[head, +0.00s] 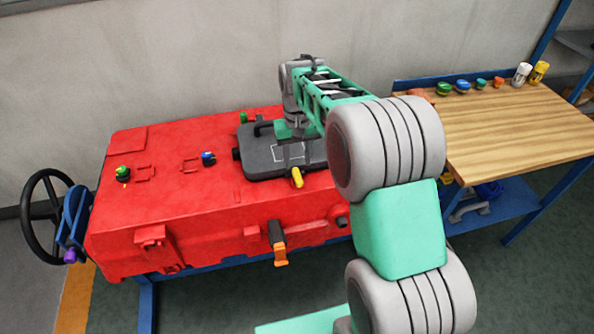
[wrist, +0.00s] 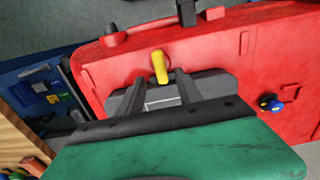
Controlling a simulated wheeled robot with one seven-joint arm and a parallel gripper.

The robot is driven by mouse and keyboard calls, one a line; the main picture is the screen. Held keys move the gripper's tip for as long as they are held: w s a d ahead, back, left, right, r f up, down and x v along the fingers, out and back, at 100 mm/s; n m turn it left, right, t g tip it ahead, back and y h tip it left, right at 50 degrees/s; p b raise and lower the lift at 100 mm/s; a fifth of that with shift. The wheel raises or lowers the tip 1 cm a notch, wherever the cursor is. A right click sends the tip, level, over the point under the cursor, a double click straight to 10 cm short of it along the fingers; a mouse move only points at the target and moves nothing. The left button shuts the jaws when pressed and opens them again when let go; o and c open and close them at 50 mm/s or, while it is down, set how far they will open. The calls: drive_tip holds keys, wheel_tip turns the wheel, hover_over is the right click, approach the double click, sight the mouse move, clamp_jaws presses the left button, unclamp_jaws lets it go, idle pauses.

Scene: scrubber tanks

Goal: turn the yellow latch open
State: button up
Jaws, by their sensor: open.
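The yellow latch (head: 297,178) sits at the front edge of a dark grey lid (head: 262,162) on top of a red tank. It also shows in the wrist view (wrist: 160,66), as a short yellow lever. My gripper (wrist: 158,79) is open and empty, with its two dark fingers over the grey lid. In the wrist view the latch's lower end appears between the fingertips, with a gap on each side. I cannot tell whether the fingers are level with it or above it. In the head view my arm partly hides the lid and gripper.
The red tank (head: 215,218) carries a green knob (head: 123,173), a blue knob (head: 208,158) and a black and orange latch (head: 279,245) on its front. A black handwheel (head: 45,213) stands at the left. A wooden bench (head: 510,130) with several small items stands at the right.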

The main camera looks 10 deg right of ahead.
sight(297, 174)
wheel_tip(297, 174, down, 6)
drive_tip(key=shift+r+p, duration=0.1)
drive_tip(key=shift+p, duration=0.2)
clamp_jaws()
idle(0.4)
